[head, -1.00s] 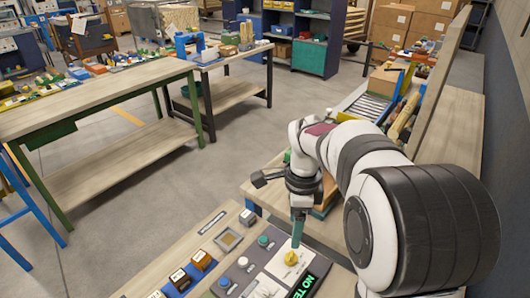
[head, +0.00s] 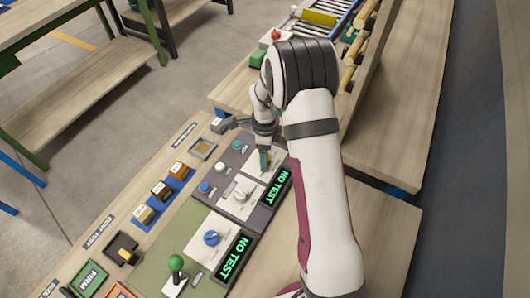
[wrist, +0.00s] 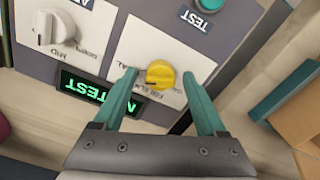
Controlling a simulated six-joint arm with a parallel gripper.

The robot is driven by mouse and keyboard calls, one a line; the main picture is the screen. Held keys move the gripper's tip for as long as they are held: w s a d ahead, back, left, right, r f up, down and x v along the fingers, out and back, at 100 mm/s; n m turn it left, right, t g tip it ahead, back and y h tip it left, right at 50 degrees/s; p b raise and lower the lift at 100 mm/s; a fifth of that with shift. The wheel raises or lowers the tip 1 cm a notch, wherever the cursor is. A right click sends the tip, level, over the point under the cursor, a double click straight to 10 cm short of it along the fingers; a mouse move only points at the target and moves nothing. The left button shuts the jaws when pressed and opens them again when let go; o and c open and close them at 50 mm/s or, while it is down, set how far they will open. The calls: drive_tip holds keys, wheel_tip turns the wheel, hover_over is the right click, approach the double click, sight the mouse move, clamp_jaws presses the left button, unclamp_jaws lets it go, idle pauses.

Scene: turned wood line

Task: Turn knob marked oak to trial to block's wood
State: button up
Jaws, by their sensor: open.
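A yellow knob (wrist: 160,74) sits on a white plate with small dark lettering in the wrist view; its marks are too small and tilted to read surely. My gripper (wrist: 159,80) is open, with one teal finger on each side of the knob. I cannot tell whether the fingers touch it. In the head view my gripper (head: 265,160) is over this plate and largely hides the knob. Several small labelled wood blocks (head: 160,189) stand in a row on a blue tray. A square tray (head: 202,149) with a tan inside lies beyond them.
A white knob (head: 241,194) is on the neighbouring plate, beside blue and pale buttons. Green-lit "NO TEST" displays (head: 233,257) edge the panels. Nearer are a blue knob (head: 211,238) and a green-topped lever (head: 175,263). A conveyor with rollers (head: 310,28) stands beyond the bench.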

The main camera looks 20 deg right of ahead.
clamp_jaws()
idle(0.4)
drive_tip(key=shift+n, duration=0.3)
drive_tip(key=n, duration=1.2)
drive_tip(key=shift+n, duration=0.4)
drive_tip(key=n, duration=1.3)
drive_tip(key=shift+n, duration=0.3)
